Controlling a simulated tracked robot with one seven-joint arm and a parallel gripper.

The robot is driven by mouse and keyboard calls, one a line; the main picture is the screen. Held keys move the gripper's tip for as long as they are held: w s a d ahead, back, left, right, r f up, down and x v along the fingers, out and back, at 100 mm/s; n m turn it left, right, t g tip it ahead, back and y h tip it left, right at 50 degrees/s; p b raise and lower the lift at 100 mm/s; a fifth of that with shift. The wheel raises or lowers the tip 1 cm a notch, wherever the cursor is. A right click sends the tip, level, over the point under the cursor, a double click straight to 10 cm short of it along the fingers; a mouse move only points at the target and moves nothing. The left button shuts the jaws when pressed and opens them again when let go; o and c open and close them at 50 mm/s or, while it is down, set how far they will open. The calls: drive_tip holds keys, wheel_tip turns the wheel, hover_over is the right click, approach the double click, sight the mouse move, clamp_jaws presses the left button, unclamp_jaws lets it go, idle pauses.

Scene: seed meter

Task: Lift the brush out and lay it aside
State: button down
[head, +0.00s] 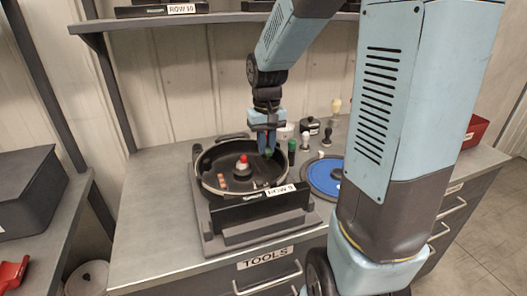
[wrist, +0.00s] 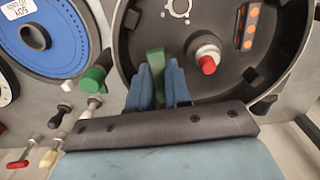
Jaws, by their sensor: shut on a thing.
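My gripper (head: 267,146) points down into the right part of the round black meter housing (head: 207,183), which lies open on a grey stand. In the wrist view its two blue fingers (wrist: 160,88) are shut on a narrow green piece, which looks like the brush (wrist: 156,60). The brush is at the inner edge of the housing, and its green also shows at the fingertips in the head view (head: 268,153). Its lower end is hidden, so I cannot tell whether it touches the housing. A hub with a red knob (head: 243,159) stands near it (wrist: 207,64).
A blue disc (head: 326,184) lies right of the housing. A green-topped tool (head: 291,152) stands close beside the gripper, with several small-handled tools behind it. A black bar with the ROW 9 label (head: 280,190) crosses the housing's front. A shelf (head: 200,19) hangs behind.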

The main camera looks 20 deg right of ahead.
drive_tip(key=s+r, duration=0.5)
drive_tip(key=s, duration=0.5)
drive_tip(key=shift+s+r, duration=0.15)
drive_tip(key=shift+r, duration=0.1)
drive_tip(key=shift+a, duration=0.1)
